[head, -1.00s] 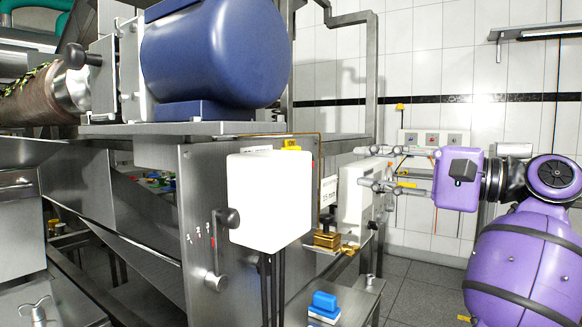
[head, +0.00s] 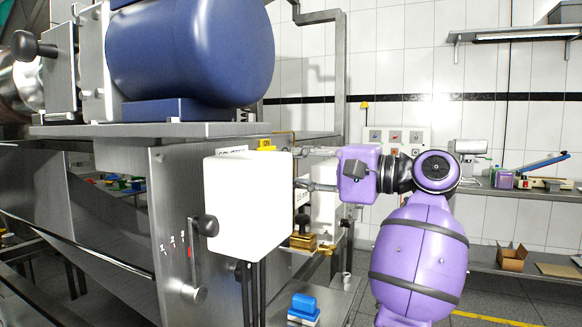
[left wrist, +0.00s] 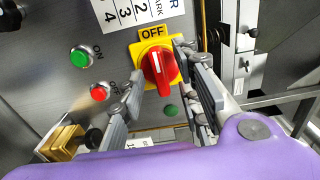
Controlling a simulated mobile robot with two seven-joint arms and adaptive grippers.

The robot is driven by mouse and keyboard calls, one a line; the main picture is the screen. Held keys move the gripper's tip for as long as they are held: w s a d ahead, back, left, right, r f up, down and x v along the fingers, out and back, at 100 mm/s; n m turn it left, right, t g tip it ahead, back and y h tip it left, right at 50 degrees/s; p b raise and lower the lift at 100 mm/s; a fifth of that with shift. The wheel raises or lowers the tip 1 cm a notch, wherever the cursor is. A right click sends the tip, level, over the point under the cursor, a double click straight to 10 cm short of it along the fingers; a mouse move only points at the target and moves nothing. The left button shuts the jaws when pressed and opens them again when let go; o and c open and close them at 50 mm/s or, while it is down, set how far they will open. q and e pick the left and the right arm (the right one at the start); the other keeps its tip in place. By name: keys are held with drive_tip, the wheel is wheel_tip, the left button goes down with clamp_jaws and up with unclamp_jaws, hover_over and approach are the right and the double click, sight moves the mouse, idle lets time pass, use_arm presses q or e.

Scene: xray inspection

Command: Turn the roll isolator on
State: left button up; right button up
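The roll isolator is a red rotary knob (left wrist: 158,68) on a yellow plate (left wrist: 149,44) in the left wrist view. Its white mark points up toward the OFF label (left wrist: 152,33). My left gripper (left wrist: 161,69) is open, with fingers on either side of the knob; I cannot tell whether they touch it. In the head view my left gripper (head: 302,169) reaches leftward at the machine's side panel, just right of the white box (head: 240,205). The box hides most of the knob area there. My right gripper is not in view.
The panel also holds a green ON button (left wrist: 81,57) and a red OFF button (left wrist: 99,92). A brass part (left wrist: 62,141) lies lower left in the wrist view. A blue motor (head: 190,50) stands above the panel. A wall shelf (head: 520,190) is at the right.

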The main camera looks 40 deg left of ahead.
use_arm(q)
drive_tip(key=shift+a, duration=0.1)
drive_tip(key=c, duration=0.8)
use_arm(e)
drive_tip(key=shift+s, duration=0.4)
